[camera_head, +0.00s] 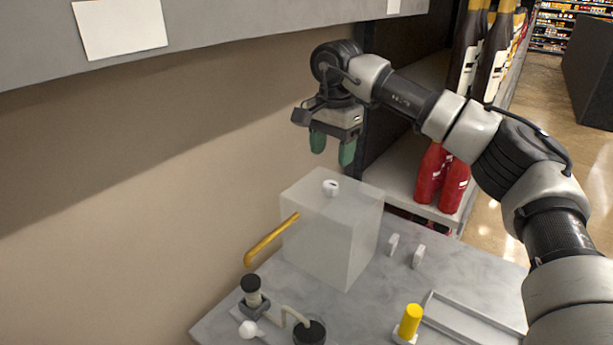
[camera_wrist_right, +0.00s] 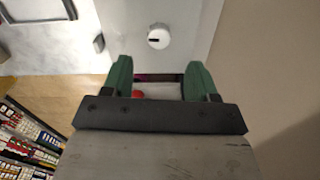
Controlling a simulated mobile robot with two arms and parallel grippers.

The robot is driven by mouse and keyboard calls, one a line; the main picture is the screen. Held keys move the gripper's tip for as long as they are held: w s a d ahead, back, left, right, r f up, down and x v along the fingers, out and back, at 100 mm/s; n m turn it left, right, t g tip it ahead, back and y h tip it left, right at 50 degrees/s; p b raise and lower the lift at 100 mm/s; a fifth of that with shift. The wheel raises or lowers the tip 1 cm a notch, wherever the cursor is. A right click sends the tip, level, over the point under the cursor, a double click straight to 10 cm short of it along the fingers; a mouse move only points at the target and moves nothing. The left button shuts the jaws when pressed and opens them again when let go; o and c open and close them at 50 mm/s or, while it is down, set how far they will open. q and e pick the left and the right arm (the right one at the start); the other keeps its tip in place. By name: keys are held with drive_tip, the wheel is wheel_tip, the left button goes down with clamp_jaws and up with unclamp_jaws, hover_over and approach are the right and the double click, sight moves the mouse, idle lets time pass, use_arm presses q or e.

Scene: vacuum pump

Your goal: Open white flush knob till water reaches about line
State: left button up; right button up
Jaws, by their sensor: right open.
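A white translucent tank (camera_head: 330,240) stands on the grey table by the wall. A small round white knob (camera_head: 331,187) sits on its top; I take this as the flush knob. In the right wrist view the knob (camera_wrist_right: 158,38) shows a dark slot, just beyond the fingertips. My right gripper (camera_head: 333,146) is open, with green fingers pointing down, above the knob and apart from it. In its own view the gripper (camera_wrist_right: 159,66) has nothing between its fingers. I cannot make out a water level or a line on the tank. My left gripper is not in view.
A yellow-orange pipe (camera_head: 270,240) sticks out from the tank's left side. A black-capped pump part (camera_head: 252,290), a white ball handle (camera_head: 248,329), a yellow cylinder (camera_head: 410,320) and a grey tray (camera_head: 470,322) stand in front. Shelves with red bottles (camera_head: 440,178) are behind right.

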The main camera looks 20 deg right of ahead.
sight(331, 183)
drive_tip(key=shift+w+f, duration=0.2)
drive_tip(key=shift+f, duration=0.1)
drive_tip(key=f, duration=0.3)
drive_tip(key=f+p, duration=0.1)
drive_tip(key=f, duration=0.1)
drive_tip(key=shift+s+d+f, duration=0.1)
drive_tip(key=shift+s+f, duration=0.2)
drive_tip(key=shift+f, duration=0.05)
drive_tip(key=shift+w+f, duration=0.1)
drive_tip(key=shift+f, duration=0.5)
drive_tip(key=c, duration=0.9)
drive_tip(key=shift+c, duration=0.2)
